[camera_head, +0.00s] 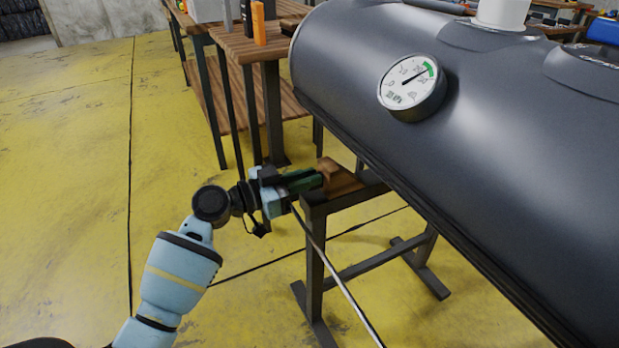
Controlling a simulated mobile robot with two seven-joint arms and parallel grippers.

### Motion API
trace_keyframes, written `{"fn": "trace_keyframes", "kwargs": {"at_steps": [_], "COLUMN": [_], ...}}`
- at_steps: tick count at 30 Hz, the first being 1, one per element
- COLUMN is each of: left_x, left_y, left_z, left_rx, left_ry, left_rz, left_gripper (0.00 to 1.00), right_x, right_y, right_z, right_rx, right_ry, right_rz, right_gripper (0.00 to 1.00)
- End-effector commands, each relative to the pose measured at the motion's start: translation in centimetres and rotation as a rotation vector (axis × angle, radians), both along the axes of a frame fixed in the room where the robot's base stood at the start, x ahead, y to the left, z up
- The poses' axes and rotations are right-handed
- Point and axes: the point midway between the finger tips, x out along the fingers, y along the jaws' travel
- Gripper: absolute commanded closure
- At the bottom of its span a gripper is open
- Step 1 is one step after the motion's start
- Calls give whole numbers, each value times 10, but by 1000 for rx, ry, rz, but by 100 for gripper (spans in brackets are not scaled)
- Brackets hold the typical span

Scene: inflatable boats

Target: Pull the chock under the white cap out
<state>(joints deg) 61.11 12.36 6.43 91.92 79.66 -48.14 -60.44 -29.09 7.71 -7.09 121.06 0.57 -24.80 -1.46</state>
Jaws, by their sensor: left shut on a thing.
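The white cap (502,12) sits on top of the big dark grey inflatable tube (520,130), at the upper right, cut by the top edge. A brown wooden chock (341,183) lies on the metal stand under the tube's near left end. My left gripper (318,178) reaches in from the left at the stand's top. Its green-and-dark fingers are shut on the chock's left end. The tube overhangs the chock's far side and partly hides it. My right gripper is not in view.
A round pressure gauge (411,86) sits on the tube. The dark metal stand (314,255) has legs on the yellow floor (70,200). A wooden workbench (238,45) with an orange object (258,23) stands behind. The floor at left is clear.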

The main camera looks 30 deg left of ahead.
Motion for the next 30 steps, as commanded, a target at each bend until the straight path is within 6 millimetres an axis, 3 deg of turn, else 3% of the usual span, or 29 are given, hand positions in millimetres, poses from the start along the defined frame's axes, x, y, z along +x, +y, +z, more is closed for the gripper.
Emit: {"fn": "trace_keyframes", "kwargs": {"at_steps": [1, 2, 6, 17, 30], "left_x": [-2, -2, -2, -5, -54], "left_y": [1, 1, 1, 4, 42], "left_z": [-3, -3, -3, -2, -2], "left_rx": [2, 2, 2, 1, 2], "left_ry": [7, 9, 7, 5, 6], "left_rz": [-3, -4, -3, -1, 0], "left_gripper": [100, 82, 64, 64, 64], "right_x": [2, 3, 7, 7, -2], "right_y": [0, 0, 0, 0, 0], "right_z": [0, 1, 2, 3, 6], "right_rx": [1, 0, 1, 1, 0], "right_ry": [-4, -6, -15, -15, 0], "right_rz": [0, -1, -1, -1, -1], "right_gripper": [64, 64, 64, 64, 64]}}
